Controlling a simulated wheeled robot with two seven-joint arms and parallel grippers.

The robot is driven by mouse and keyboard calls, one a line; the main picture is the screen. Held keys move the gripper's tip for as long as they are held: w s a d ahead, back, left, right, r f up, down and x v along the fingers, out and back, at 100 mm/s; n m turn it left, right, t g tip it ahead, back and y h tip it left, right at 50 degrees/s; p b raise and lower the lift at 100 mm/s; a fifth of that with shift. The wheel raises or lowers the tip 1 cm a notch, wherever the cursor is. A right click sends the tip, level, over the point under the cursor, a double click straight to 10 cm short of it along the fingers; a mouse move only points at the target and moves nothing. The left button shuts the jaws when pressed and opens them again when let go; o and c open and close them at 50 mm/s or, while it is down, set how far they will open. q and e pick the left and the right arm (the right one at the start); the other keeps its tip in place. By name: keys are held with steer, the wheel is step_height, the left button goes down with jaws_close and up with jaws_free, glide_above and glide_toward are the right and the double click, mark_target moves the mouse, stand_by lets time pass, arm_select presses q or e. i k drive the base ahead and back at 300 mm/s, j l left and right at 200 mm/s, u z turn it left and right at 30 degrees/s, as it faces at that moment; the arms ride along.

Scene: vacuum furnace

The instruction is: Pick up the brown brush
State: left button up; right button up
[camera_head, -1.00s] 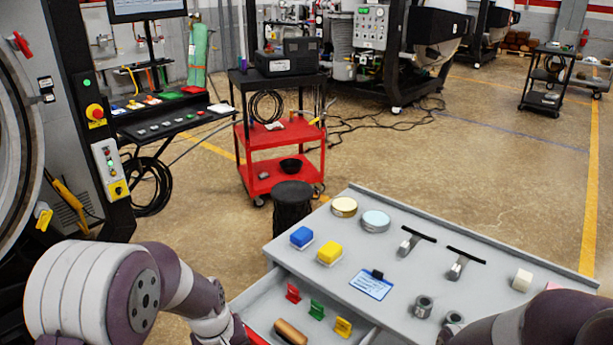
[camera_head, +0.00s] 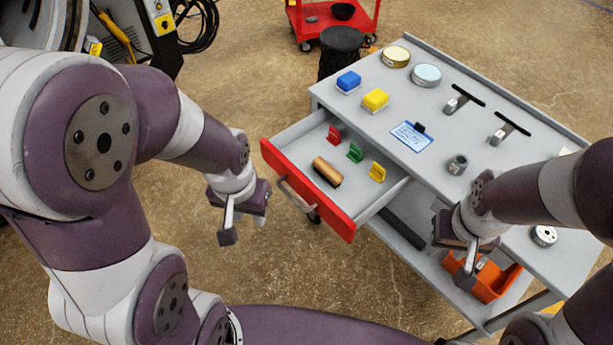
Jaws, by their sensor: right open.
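The brown brush (camera_head: 327,172) lies in the open red-fronted drawer (camera_head: 297,141) of the grey cart. Its long wooden back faces up, at the front of the drawer. My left gripper (camera_head: 243,226) hangs over the floor, left of the drawer and apart from it. Its fingers look spread and empty. My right gripper (camera_head: 466,272) points down at the cart's front right, in front of an orange bin (camera_head: 497,283). It is open, and I see nothing held in it.
Red (camera_head: 334,134), green (camera_head: 355,152) and yellow (camera_head: 377,171) clips stand in the drawer beside the brush. The cart top (camera_head: 440,105) bears blue and yellow blocks, round tins, a card and black-handled tools.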

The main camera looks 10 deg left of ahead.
mark_target(321, 166)
steer(key=u, duration=1.55)
steer(key=k+j+z, duration=0.1)
steer(key=z, duration=1.2)
steer(key=i+l+z, duration=0.1)
steer(key=i, duration=0.25)
steer(key=i+l+z, duration=0.15)
steer(key=i, duration=0.25)
